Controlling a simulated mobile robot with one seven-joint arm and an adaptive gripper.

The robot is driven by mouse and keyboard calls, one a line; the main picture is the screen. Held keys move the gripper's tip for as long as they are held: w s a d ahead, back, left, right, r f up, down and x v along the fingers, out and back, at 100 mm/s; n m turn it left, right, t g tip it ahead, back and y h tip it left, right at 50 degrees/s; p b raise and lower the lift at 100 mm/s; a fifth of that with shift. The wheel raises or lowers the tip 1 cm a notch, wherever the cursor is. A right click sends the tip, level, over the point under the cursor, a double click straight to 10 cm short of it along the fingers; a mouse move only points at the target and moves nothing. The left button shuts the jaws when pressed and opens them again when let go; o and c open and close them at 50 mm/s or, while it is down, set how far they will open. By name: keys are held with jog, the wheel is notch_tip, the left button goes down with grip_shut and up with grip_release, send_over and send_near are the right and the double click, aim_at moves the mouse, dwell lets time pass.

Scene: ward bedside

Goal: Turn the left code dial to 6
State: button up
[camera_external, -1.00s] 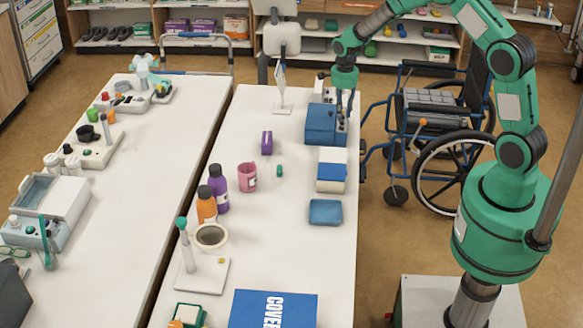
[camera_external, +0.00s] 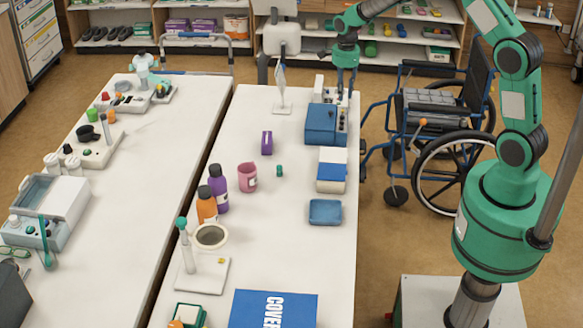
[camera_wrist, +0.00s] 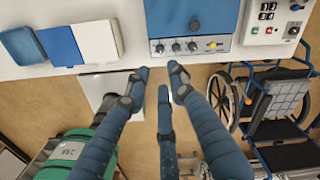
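A blue box (camera_external: 321,124) stands at the right edge of the near table. It also shows at the top of the wrist view (camera_wrist: 192,16). Its grey front panel carries three dark dials in a row: the left dial (camera_wrist: 160,48), the middle dial (camera_wrist: 176,47) and the right dial (camera_wrist: 192,46). A yellow button (camera_wrist: 212,44) sits right of them. The dial markings are too small to read.
A white panel device (camera_wrist: 270,22) with number displays and a knob stands right of the blue box. A blue-and-white box (camera_external: 332,170) and blue tray (camera_external: 325,212) lie nearer the external camera. A wheelchair (camera_external: 440,130) stands beside the table. Bottles and a mug are further left.

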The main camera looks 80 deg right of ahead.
jog(key=shift+n, duration=0.3)
jog(key=m+b, duration=0.1)
jog(key=m, duration=2.4)
dwell(0.4)
jog(key=shift+f, duration=0.1)
